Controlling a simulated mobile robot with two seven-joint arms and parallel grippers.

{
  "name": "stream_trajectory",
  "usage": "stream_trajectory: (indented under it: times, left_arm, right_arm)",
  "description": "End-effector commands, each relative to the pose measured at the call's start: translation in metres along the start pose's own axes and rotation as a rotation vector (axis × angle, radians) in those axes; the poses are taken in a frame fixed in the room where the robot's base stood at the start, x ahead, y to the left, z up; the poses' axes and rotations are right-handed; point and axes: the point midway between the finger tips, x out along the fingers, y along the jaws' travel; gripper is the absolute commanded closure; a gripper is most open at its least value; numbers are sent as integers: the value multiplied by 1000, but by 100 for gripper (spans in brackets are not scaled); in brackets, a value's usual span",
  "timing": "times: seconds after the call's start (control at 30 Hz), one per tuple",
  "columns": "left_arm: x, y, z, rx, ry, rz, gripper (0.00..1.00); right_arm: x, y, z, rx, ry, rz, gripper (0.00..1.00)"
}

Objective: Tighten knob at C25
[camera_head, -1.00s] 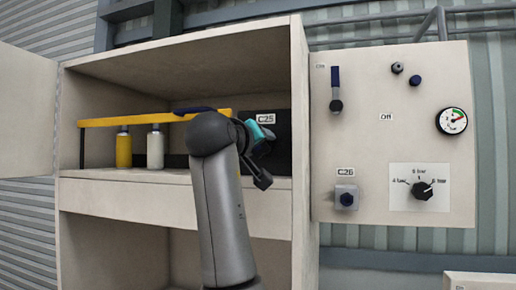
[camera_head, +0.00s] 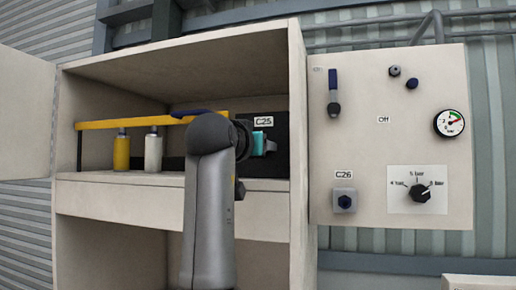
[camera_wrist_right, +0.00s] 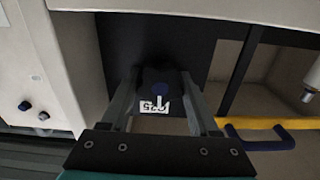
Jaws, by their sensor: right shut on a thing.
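The C25 label (camera_head: 263,121) is on a dark plate at the right inside of the open cabinet. In the head view my right gripper (camera_head: 269,146) is at the dark plate below the label, and my wrist hides the knob. My left gripper is not in view.
A yellow bar (camera_head: 150,121) with a blue handle runs across the cabinet. A yellow bottle (camera_head: 122,153) and a white bottle (camera_head: 153,152) stand below it. The panel at right carries a lever (camera_head: 333,90), a gauge (camera_head: 449,123), the C26 knob (camera_head: 344,202) and a pressure dial (camera_head: 421,193).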

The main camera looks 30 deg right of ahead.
Motion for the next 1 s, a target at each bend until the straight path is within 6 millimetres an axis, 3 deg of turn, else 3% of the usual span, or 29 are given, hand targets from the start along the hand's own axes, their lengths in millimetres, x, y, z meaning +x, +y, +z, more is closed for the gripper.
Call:
stream_trajectory:
  times: [0.43,0.47,0.7,1.0]
  left_arm:
    - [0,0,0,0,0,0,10]
    - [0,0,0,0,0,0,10]
    - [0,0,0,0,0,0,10]
    - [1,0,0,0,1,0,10]
  right_arm:
    - [-1,-2,2,7,-6,-2,94]
    - [-1,-2,2,7,-6,-2,35]
    - [-1,-1,1,7,-2,-1,8]
    - [-3,0,0,8,0,-1,8]
